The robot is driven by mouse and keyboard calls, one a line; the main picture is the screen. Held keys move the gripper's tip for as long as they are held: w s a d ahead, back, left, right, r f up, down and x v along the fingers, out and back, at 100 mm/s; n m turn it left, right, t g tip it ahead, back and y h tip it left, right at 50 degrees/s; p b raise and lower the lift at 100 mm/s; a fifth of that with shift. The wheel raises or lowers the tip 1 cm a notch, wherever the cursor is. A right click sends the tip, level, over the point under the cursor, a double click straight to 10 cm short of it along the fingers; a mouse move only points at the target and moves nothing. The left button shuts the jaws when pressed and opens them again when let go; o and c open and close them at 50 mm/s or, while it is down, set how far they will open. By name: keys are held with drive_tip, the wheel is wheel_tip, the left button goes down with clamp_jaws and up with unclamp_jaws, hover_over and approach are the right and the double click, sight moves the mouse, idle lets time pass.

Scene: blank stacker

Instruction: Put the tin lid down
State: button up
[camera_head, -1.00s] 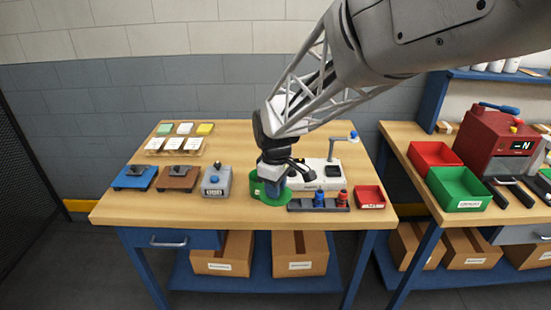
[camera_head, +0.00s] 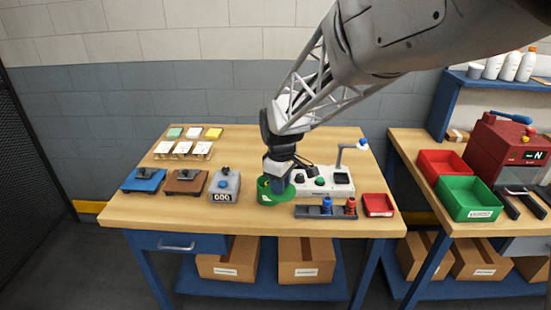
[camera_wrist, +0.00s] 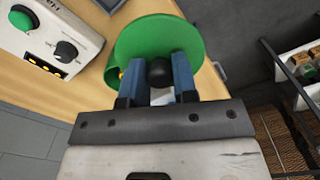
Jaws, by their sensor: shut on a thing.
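The tin lid (camera_wrist: 150,38) is a green disc with a black ball knob (camera_wrist: 159,72). My gripper (camera_wrist: 159,74) is shut on this knob in the wrist view, with one blue finger on each side. A green tin (camera_wrist: 116,72) shows partly behind the lid, with a bit of yellow at its edge. In the head view, my gripper (camera_head: 277,184) is low over the table beside the white control box, and green parts of the lid and tin show around the fingertips. I cannot tell whether the lid touches the table or the tin.
The white control box (camera_head: 340,190) with knobs stands right of my gripper. A dark rack (camera_head: 312,212) with a blue and a red piece and a red tray (camera_head: 378,205) stand front right. A grey counter block (camera_head: 225,186) stands left. The front table strip is clear.

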drive_tip(key=w+a+f, duration=0.1)
drive_tip(key=w+a, duration=0.1)
drive_tip(key=w, duration=0.9)
drive_tip(key=w+a+f, duration=0.1)
drive_tip(key=w+a, duration=0.1)
drive_tip(key=w, duration=1)
drive_tip(key=shift+a+f, duration=0.2)
drive_tip(key=shift+f, duration=2.5)
drive_tip(key=shift+f, duration=2.5)
drive_tip(key=shift+f, duration=0.15)
drive_tip(key=o, duration=0.9)
